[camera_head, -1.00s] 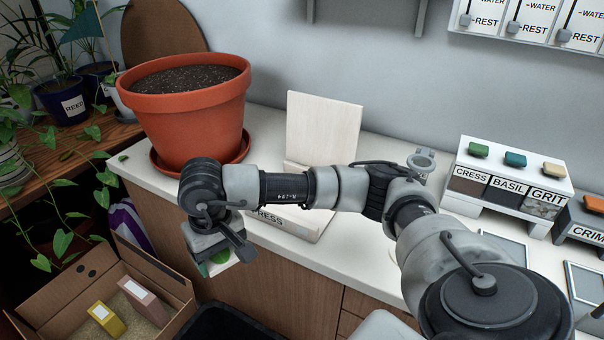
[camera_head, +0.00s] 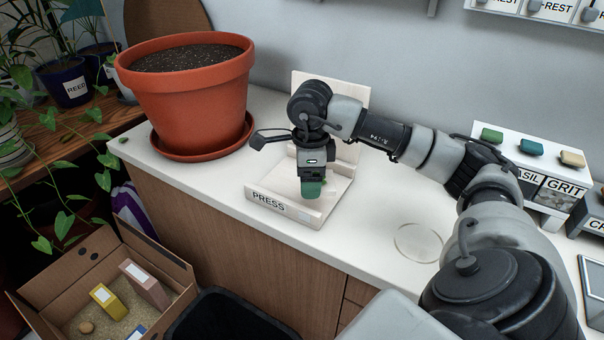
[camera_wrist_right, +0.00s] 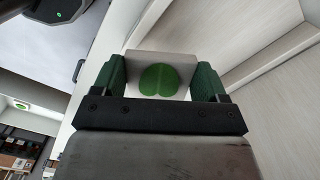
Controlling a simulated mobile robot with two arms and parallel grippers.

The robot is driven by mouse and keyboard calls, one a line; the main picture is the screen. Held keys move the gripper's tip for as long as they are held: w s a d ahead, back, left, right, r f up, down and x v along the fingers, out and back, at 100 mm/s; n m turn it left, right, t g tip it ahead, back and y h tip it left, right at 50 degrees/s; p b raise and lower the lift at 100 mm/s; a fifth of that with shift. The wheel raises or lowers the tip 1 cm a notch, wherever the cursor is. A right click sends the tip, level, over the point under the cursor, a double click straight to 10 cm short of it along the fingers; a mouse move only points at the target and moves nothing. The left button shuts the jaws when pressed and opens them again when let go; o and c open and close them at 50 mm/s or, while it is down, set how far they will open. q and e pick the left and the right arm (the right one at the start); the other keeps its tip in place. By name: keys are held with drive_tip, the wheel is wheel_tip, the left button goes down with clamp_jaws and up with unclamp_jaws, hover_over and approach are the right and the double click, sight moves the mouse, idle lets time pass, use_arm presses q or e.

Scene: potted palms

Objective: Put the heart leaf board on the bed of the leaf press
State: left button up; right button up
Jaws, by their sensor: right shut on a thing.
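The heart leaf board (camera_wrist_right: 158,62) is a pale block with a green heart-shaped leaf, seen between the green finger pads in the right wrist view. My right gripper (camera_head: 312,188) is shut on it and points down over the leaf press. In the head view the board is mostly hidden by the fingers. The leaf press (camera_head: 268,201) is a pale wooden stand with a PRESS label on its front and a tall upright back. Its bed (camera_head: 337,191) is partly covered by my gripper. I cannot tell whether the board touches the bed. My left gripper is not in view.
A large terracotta pot (camera_head: 190,100) on a saucer stands just left of the press. A clear round disc (camera_head: 418,242) lies on the counter to the right. A labelled seed rack (camera_head: 540,165) stands further right. An open cardboard box (camera_head: 60,290) is below left.

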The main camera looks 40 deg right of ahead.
drive_tip(key=s+d+r+m, duration=0.2)
drive_tip(key=d+r+m, duration=0.1)
drive_tip(key=d+m, duration=0.5)
drive_tip(key=m, duration=0.3)
hover_over(298, 182)
wheel_tip(298, 182, down, 6)
drive_tip(key=shift+f, duration=0.1)
wheel_tip(298, 182, down, 4)
drive_tip(key=shift+r, duration=0.15)
drive_tip(key=shift+d, duration=0.1)
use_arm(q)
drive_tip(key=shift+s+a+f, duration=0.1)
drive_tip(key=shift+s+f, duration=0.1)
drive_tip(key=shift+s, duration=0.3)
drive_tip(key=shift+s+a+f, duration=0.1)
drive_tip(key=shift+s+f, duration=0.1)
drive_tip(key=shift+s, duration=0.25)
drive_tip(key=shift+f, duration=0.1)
use_arm(e)
drive_tip(key=shift+f, duration=0.3)
drive_tip(key=o, duration=0.9)
